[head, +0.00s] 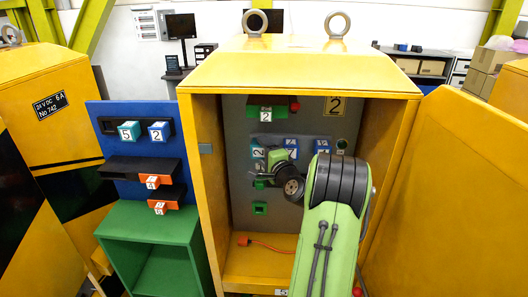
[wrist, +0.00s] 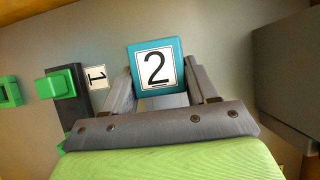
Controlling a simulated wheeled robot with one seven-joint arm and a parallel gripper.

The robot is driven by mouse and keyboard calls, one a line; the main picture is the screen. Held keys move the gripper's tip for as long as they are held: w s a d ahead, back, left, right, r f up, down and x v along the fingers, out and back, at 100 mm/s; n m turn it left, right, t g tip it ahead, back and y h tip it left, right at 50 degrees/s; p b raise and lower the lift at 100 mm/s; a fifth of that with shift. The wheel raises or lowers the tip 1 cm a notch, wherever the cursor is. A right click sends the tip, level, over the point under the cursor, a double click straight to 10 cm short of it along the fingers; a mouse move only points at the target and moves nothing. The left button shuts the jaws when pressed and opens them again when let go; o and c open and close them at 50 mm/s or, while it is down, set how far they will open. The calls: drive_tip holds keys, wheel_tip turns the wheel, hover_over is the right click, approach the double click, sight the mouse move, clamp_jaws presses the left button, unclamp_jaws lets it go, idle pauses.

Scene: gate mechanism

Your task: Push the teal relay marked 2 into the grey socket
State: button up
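The teal relay marked 2 (wrist: 156,66) sits between the two fingers of my gripper (wrist: 158,88), its numbered face toward the wrist camera. The fingers touch it on both sides. In the head view the relay (head: 258,153) shows turned sideways at the left of the grey panel, at the end of my gripper (head: 267,160). The grey socket cannot be made out for certain; whether the relay touches one is hidden. A dark grey block (wrist: 290,75) stands at the right of the wrist view, apart from the relay.
The yellow cabinet's side wall (head: 198,160) is close left of my gripper. Blue relays (head: 322,146) sit to its right. A green piece (wrist: 62,84) on a black block is beside a label 1 (wrist: 97,76). An orange cable (head: 265,244) lies on the cabinet floor.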

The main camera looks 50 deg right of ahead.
drive_tip(key=shift+w+d, duration=0.1)
drive_tip(key=o, duration=0.6)
drive_tip(key=shift+b+v, duration=2.3)
drive_tip(key=shift+v, duration=5.6)
